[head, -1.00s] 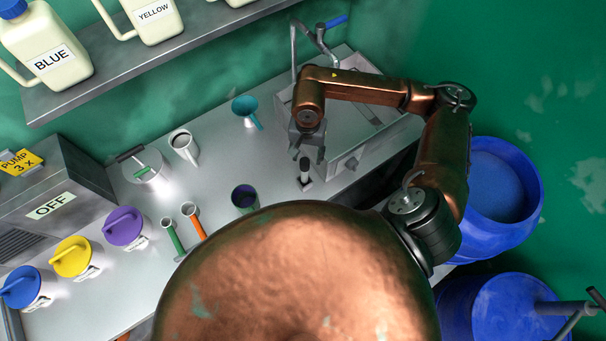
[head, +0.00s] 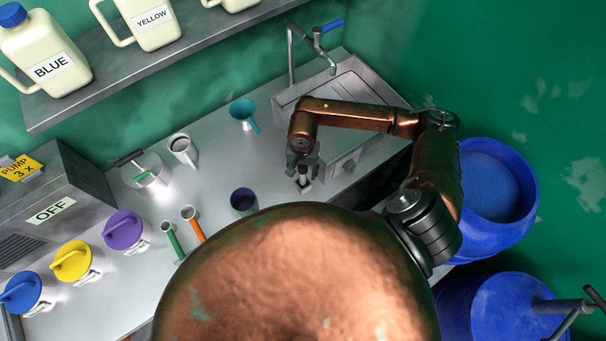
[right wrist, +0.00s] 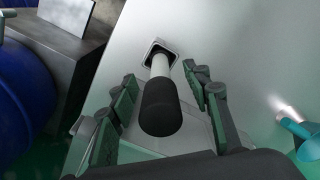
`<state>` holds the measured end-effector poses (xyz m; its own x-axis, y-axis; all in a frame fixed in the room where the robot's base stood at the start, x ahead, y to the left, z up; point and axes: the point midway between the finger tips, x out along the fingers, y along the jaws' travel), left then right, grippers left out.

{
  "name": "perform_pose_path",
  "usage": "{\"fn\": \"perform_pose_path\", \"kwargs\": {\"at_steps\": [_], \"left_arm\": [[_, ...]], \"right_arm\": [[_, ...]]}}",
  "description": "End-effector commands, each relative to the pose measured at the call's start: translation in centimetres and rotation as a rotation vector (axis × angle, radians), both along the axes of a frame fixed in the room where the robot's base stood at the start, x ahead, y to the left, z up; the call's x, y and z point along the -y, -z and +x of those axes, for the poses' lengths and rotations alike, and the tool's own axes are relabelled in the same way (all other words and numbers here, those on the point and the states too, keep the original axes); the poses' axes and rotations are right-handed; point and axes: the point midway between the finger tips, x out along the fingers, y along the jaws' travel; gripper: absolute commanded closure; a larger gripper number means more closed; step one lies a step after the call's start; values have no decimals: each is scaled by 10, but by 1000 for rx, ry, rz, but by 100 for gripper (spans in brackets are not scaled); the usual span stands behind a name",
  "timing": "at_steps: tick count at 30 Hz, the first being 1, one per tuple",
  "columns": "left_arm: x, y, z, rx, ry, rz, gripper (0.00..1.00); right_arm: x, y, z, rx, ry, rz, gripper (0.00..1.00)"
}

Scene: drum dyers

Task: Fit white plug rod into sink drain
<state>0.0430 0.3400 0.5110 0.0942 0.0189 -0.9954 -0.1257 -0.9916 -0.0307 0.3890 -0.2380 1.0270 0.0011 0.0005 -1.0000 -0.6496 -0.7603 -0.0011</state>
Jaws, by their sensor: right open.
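The white plug rod (right wrist: 159,66) with its thick black grip (right wrist: 160,106) stands in a small square holder (right wrist: 171,52) on the counter. In the head view the rod's foot (head: 305,186) shows just below my right gripper (head: 303,171). My right gripper also shows in the right wrist view (right wrist: 166,92). It is open, with a finger on each side of the rod and grip and visible gaps between. The sink (head: 358,70) lies behind and to the right, partly covered by my right arm. I cannot make out its drain. My left gripper is out of view.
A tap (head: 316,50) stands over the sink. Blue drums (head: 500,190) stand on the floor at right.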

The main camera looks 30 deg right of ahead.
Motion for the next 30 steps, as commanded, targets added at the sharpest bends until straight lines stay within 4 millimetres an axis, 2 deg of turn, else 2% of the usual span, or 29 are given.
{"fn": "perform_pose_path", "kwargs": {"at_steps": [5,24,30], "left_arm": [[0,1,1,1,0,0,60],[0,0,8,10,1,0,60],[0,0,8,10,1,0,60]], "right_arm": [[0,1,0,0,0,0,57],[0,0,0,-1,0,-1,100],[0,0,0,0,0,0,100]]}}
